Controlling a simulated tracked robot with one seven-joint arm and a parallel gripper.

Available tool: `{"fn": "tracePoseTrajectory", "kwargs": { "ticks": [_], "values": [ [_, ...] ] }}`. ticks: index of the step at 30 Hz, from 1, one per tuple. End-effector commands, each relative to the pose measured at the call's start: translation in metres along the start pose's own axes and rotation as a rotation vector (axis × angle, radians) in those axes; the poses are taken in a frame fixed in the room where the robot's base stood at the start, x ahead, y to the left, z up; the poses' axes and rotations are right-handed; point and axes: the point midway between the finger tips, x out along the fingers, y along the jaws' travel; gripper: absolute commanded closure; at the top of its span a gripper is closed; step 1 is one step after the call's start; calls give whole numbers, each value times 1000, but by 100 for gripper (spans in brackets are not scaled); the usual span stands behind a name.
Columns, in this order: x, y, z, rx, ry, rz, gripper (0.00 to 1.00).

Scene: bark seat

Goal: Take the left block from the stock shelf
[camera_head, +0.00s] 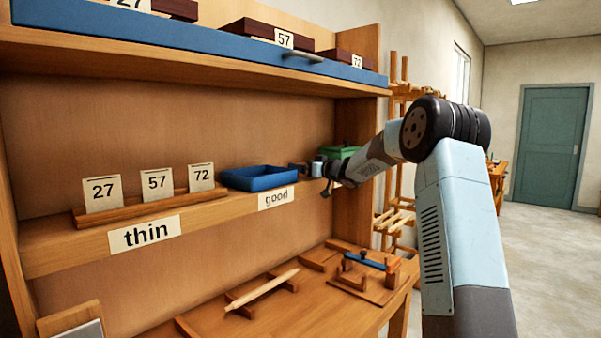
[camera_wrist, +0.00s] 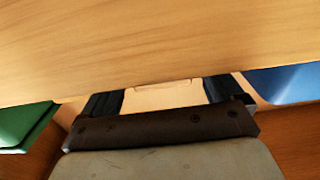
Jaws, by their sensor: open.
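Dark red-brown blocks with number cards stand on the top shelf (camera_head: 180,40), which has a blue front edge. The left block (camera_head: 170,8), by a card reading 27, is cut off by the picture's top edge. The middle block (camera_head: 255,28) is by card 57 and the right block (camera_head: 345,55) by card 72. My gripper (camera_head: 326,178) is well below and right of them, at the lower shelf's right end. In the wrist view my gripper (camera_wrist: 163,96) has its dark fingers apart, with a pale wooden surface showing between them. No block shows in that view.
The lower shelf (camera_head: 235,205) carries a card rack (camera_head: 145,205), a blue tray (camera_head: 260,177) and a green box (camera_head: 340,152). Small dark objects by my gripper are unclear. A wooden bench (camera_head: 330,310) with a pale stick is below. Open floor lies to the right.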

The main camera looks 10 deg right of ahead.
Motion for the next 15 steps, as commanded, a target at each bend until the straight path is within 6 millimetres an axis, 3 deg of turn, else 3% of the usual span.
{"fn": "tracePoseTrajectory", "kwargs": {
  "ticks": [7, 15],
  "values": [
    [32, -1, 0, 0, 1, -1, 6],
    [38, 0, 0, 0, 0, 1, 6]
  ]
}}
